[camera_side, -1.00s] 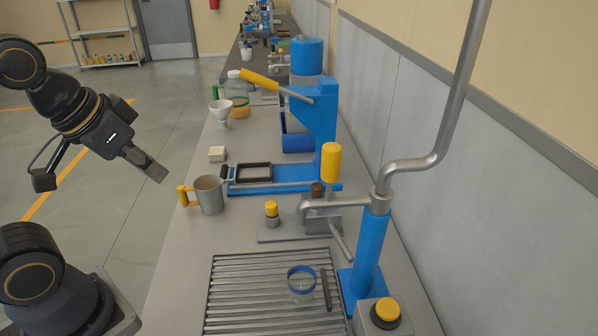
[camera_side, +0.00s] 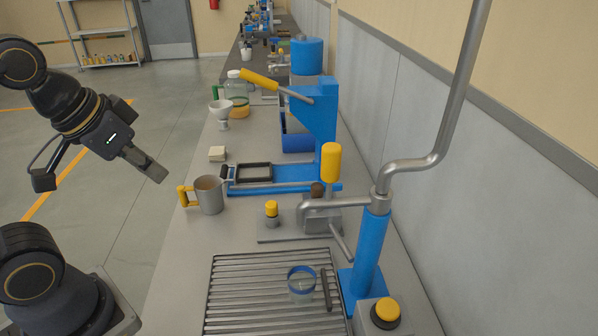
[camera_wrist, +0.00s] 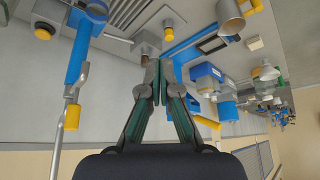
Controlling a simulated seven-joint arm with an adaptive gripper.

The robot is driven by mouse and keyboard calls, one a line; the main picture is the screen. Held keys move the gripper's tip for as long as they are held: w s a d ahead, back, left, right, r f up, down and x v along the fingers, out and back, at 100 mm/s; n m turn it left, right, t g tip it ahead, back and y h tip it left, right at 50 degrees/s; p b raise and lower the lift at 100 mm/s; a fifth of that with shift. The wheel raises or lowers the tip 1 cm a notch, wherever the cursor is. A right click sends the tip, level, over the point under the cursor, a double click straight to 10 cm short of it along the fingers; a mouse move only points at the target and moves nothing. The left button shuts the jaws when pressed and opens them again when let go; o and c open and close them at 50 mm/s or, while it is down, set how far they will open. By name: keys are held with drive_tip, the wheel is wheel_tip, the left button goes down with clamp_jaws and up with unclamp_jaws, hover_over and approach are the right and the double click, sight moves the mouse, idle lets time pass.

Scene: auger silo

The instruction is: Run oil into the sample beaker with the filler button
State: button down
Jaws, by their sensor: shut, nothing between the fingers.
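The filler is a blue column (camera_side: 367,252) with a grey pipe and a spout over the grated tray. A yellow button (camera_side: 387,309) sits on a grey box at the column's foot, and a yellow button also shows in the wrist view (camera_wrist: 43,31). The sample beaker (camera_side: 301,283), clear with a blue rim, stands upright on the slatted drip grate (camera_side: 232,290). The level inside is too small to tell. My gripper (camera_side: 158,176) is shut and empty, high at the left, well away from button and beaker. Its closed fingers show in the wrist view (camera_wrist: 155,75).
A smaller yellow-topped knob (camera_side: 271,211) stands on a plate behind the grate. A grey mug (camera_side: 209,195) with a yellow handle is near the bench's left edge. A blue press (camera_side: 318,115) with a yellow lever stands farther back. The wall bounds the right side.

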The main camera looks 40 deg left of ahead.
idle(0.3)
drive_tip(key=w+d+r+m+t+h, duration=0.1)
drive_tip(key=w+d+r+m, duration=0.15)
drive_tip(key=w+d, duration=0.2)
drive_tip(key=w+d+r+m+h, duration=0.1)
drive_tip(key=w+d+r, duration=0.2)
drive_tip(key=d, duration=0.2)
drive_tip(key=w+d+m+h, duration=0.2)
drive_tip(key=d+m, duration=0.1)
drive_tip(key=d, duration=0.7)
drive_tip(key=w+d+m+h, duration=0.2)
drive_tip(key=d+m, duration=0.1)
drive_tip(key=d, duration=0.8)
wheel_tip(320, 180, down, 15)
drive_tip(key=shift+s+a+f, duration=0.15)
drive_tip(key=shift+a, duration=0.15)
drive_tip(key=shift+n, duration=0.25)
